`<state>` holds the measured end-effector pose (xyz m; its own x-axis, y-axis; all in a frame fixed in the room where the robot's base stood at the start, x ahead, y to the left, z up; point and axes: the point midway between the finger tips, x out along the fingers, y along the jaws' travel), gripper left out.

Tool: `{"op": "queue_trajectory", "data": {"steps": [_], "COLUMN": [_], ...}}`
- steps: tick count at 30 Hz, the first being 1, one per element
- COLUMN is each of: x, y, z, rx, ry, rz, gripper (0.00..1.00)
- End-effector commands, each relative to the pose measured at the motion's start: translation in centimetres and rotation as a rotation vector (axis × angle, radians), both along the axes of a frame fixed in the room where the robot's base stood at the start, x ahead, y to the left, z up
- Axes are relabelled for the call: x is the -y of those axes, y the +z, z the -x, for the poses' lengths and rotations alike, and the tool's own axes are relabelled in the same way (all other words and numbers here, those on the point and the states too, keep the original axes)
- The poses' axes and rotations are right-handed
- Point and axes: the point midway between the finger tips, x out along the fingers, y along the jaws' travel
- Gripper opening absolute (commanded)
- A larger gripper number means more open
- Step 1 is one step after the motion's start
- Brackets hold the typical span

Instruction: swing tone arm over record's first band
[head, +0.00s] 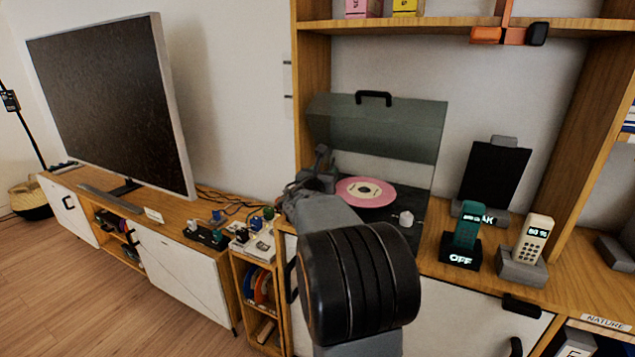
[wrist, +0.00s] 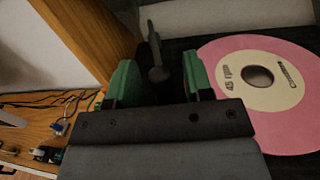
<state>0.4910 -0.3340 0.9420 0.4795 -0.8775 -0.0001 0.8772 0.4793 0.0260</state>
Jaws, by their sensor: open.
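The pink record (head: 384,194) with a cream label lies on the black turntable (head: 418,208) under a raised clear lid (head: 390,130). In the wrist view the record (wrist: 290,125) fills the right side, its label reading 45 rpm. My gripper (wrist: 158,78) has its two green fingers apart, left of the record. A dark slim piece with a rounded grey end, apparently the tone arm (wrist: 155,50), stands between the fingers; I cannot tell whether they touch it. In the head view my gripper (head: 320,172) is at the turntable's left edge, and my arm hides the tone arm.
A wooden upright stands close left of my gripper. Handsets (head: 467,232) and (head: 527,240) stand in docks to the right. A white knob (head: 406,219) sits at the turntable's front right. A low cabinet with a television (head: 110,105) is at left.

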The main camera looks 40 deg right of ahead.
Motion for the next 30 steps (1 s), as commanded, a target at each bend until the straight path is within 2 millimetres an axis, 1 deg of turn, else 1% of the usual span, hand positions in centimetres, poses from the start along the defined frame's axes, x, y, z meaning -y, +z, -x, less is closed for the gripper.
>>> {"op": "queue_trajectory", "data": {"steps": [5, 12, 18, 24, 30], "x": [-2.7, -7.1, -9.9, -11.3, -11.6], "y": [0.2, 0.2, 0.2, 0.1, 0.0], "z": [1.4, 3.8, 5.2, 6.1, 6.3], "rx": [0.002, 0.001, 0.001, 0.001, 0.000], "ry": [0.004, 0.005, 0.006, 0.003, 0.002], "rz": [0.001, 0.000, 0.001, 0.000, 0.000], "gripper": [0.47, 0.47, 0.47, 0.47, 0.47]}}
